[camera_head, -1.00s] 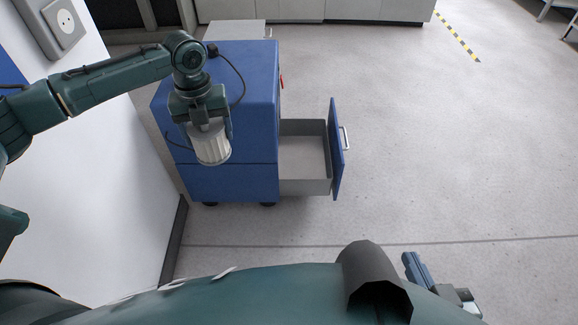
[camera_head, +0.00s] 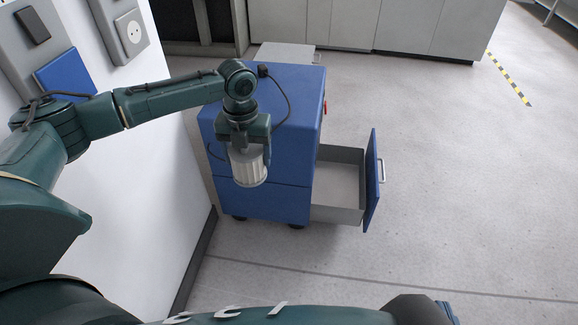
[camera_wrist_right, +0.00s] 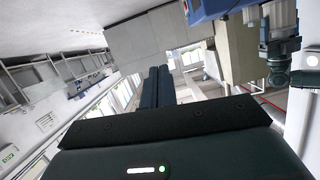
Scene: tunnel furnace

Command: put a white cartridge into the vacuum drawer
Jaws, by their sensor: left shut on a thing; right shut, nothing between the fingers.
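A white ribbed cartridge (camera_head: 248,167) hangs from my left gripper (camera_head: 244,146), which is shut on its top. In the head view it is in front of the blue cabinet (camera_head: 262,201), left of the drawer. The vacuum drawer (camera_head: 338,190) is pulled out to the right of the cabinet. Its grey tray looks empty, and its blue front (camera_head: 372,180) has a metal handle. My right gripper (camera_wrist_right: 159,88) shows in the right wrist view with its dark fingers together and nothing between them. In the head view the right gripper's fingers cannot be made out.
A white wall (camera_head: 140,160) with sockets stands on the left, close to my left arm. Grey cupboards (camera_head: 380,25) line the back. The grey floor (camera_head: 450,170) right of the drawer is clear, with a yellow-black stripe (camera_head: 508,77) further off.

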